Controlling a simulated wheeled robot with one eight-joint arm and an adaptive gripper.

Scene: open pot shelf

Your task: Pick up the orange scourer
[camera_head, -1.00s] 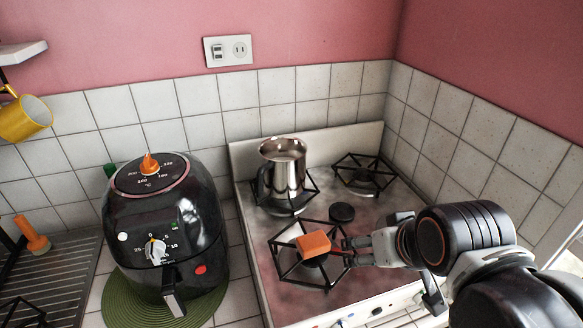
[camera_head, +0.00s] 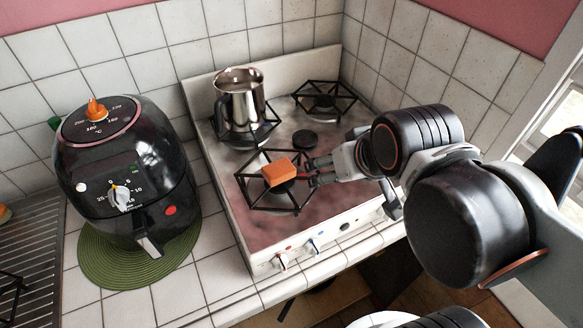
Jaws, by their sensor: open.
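The orange scourer (camera_head: 280,172) is a small block lying on the black grate of the front left burner (camera_head: 262,194). My gripper (camera_head: 310,172) comes in from the right, low over the stove, with its fingertips at the scourer's right side. It is open. I cannot tell whether the fingers touch the scourer or stand just short of it. The scourer's far side and underside are hidden.
A steel pot (camera_head: 240,100) stands on the back left burner, behind the scourer. The back right burner (camera_head: 325,95) is empty. A black air fryer (camera_head: 125,170) stands on a green round mat (camera_head: 95,268) at the left. Tiled walls close off the back and right.

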